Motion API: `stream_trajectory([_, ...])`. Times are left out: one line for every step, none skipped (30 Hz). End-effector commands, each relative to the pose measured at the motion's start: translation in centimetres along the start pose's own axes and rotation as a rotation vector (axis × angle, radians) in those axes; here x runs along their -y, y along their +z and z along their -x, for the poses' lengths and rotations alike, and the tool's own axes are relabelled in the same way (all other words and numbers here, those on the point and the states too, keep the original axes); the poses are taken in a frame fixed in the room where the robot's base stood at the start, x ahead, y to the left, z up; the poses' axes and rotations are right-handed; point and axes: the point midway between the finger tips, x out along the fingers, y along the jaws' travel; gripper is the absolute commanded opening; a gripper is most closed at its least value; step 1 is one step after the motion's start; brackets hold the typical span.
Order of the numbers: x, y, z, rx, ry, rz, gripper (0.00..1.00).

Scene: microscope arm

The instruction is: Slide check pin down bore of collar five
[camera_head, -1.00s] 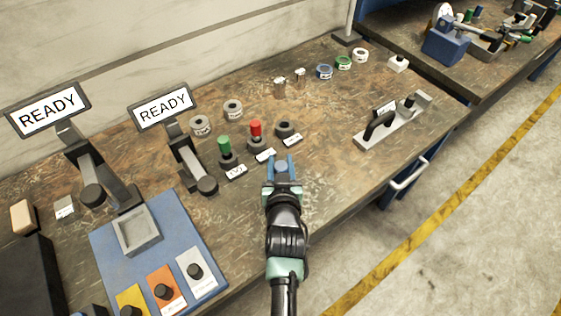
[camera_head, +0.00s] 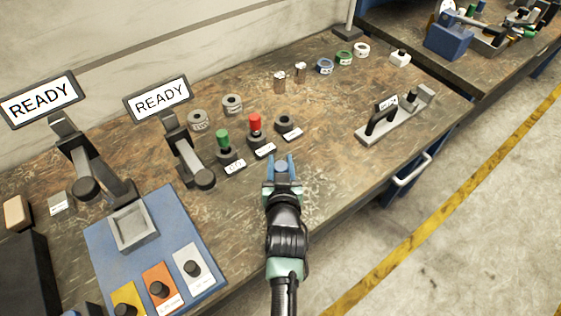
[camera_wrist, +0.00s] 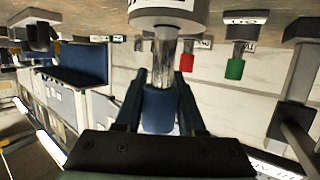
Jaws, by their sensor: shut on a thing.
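My gripper (camera_head: 281,166) is shut on the blue grip of the check pin (camera_head: 281,167), over bare bench in front of the dark round stands. In the wrist view, which is upside down, the blue grip (camera_wrist: 160,110) sits between the fingers and a shiny steel shaft runs from it to a light grey cylinder (camera_wrist: 165,14). I cannot tell whether that cylinder is part of the pin or separate.
A green-topped pin (camera_head: 223,141) and a red-topped pin (camera_head: 255,124) stand in dark stands; another stand (camera_head: 284,123) looks empty. Two READY displays (camera_head: 40,99) are left, above a blue mat (camera_head: 165,235). A grey fixture (camera_head: 396,117) is right. Bench is clear between gripper and fixture.

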Motion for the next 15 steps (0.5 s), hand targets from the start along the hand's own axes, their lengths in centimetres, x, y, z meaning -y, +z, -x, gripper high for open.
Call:
stream_trajectory([0.0, 0.1, -0.1, -0.003, 0.0, 0.0, 0.0])
stream_trajectory([0.0, 0.2, -0.1, -0.003, 0.0, 0.0, 0.0])
stream_trajectory([0.0, 0.3, -0.1, -0.003, 0.0, 0.0, 0.0])
stream_trajectory([0.0, 0.4, -0.2, -0.003, 0.0, 0.0, 0.0])
stream_trajectory([0.0, 0.4, -0.2, -0.003, 0.0, 0.0, 0.0])
stream_trajectory([0.0, 0.5, -0.2, -0.003, 0.0, 0.0, 0.0])
stream_trajectory([0.0, 0.6, -0.2, -0.003, 0.0, 0.0, 0.0])
stream_trajectory([0.0, 0.7, -0.3, -0.003, 0.0, 0.0, 0.0])
stream_trajectory([0.0, 0.8, -0.3, -0.003, 0.0, 0.0, 0.0])
stream_trajectory([0.0, 0.8, -0.3, -0.003, 0.0, 0.0, 0.0])
stream_trajectory([0.0, 0.9, -0.3, -0.003, 0.0, 0.0, 0.0])
stream_trajectory([0.0, 1.0, -0.4, -0.003, 0.0, 0.0, 0.0])
stream_trajectory([0.0, 1.1, -0.4, -0.003, 0.0, 0.0, 0.0])
stream_trajectory([0.0, 1.1, -0.4, -0.003, 0.0, 0.0, 0.0])
stream_trajectory([0.0, 1.2, -0.4, -0.003, 0.0, 0.0, 0.0])
